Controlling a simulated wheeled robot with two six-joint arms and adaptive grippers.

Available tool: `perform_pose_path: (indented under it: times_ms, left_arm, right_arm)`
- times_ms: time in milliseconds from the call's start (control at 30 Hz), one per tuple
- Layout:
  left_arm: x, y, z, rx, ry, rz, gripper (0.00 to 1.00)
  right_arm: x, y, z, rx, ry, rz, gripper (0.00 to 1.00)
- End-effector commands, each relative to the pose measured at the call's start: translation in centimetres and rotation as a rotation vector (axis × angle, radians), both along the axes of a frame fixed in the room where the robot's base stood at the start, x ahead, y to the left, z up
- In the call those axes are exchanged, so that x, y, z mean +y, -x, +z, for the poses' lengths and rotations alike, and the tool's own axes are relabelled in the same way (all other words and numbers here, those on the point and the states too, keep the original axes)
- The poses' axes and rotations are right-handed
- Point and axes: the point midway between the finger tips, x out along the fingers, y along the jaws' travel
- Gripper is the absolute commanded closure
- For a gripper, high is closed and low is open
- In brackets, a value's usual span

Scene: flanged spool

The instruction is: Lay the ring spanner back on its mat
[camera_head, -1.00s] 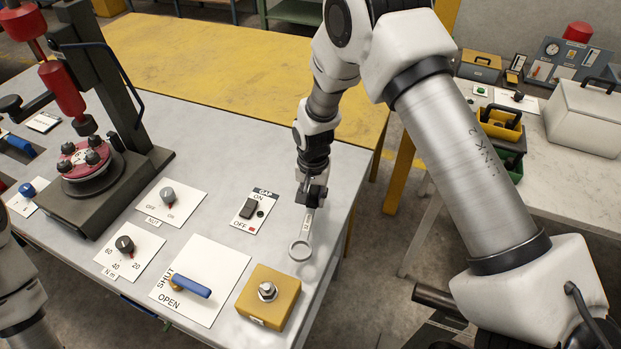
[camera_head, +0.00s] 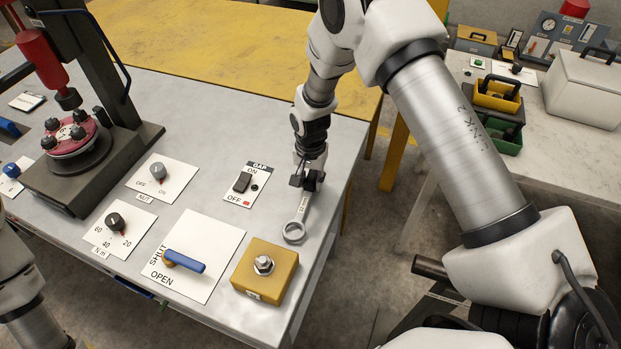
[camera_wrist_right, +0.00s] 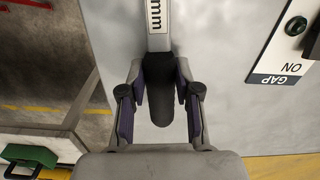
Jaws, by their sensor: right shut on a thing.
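The ring spanner (camera_head: 294,231) is a pale grey tool with its ring end towards the front of the table. Its handle runs back up into my right gripper (camera_head: 308,182). In the right wrist view the dark handle end (camera_wrist_right: 161,100) lies between the fingers of my right gripper (camera_wrist_right: 160,78), and the shank (camera_wrist_right: 158,42) carries an "mm" marking. The gripper is shut on the handle. The ring is over bare grey tabletop, beside the yellow block; whether it touches the table is unclear. I cannot make out a mat. My left arm shows at the lower left, its gripper out of view.
A yellow block (camera_head: 265,272) with a hex nut stands just left of the ring. The GAP switch plate (camera_head: 247,185), a blue-handled SHUT/OPEN valve (camera_head: 187,261) and dial plates lie further left. The table's right edge (camera_head: 335,222) is close to the spanner.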

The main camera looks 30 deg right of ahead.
Motion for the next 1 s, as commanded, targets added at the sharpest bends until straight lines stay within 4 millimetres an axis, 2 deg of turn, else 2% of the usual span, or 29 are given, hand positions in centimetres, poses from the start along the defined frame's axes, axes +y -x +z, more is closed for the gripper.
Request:
perform_pose_path:
  times_ms: [467,500,567,600,867,1000]
  left_arm:
    - [0.0,0.0,-0.6,0.0,0.0,0.0,0.6]
    - [0.0,0.0,-0.6,0.0,0.0,0.0,0.6]
    - [0.0,0.0,-0.5,0.0,0.0,0.0,0.6]
    - [0.0,0.0,-0.5,0.0,0.0,0.0,0.6]
    - [0.0,0.0,-0.6,0.0,0.0,0.0,0.6]
    - [0.0,0.0,-0.5,0.0,0.0,0.0,0.6]
  right_arm:
    - [0.0,0.0,-1.0,0.0,0.0,0.0,1.0]
    - [0.0,0.0,-1.0,0.0,0.0,0.0,0.64]
    - [0.0,0.0,-1.0,0.0,0.0,0.0,0.43]
    - [0.0,0.0,-1.0,0.0,0.0,0.0,0.39]
    - [0.0,0.0,-1.0,0.001,0.0,0.0,0.39]
    - [0.0,0.0,0.1,-0.001,0.0,0.0,0.39]
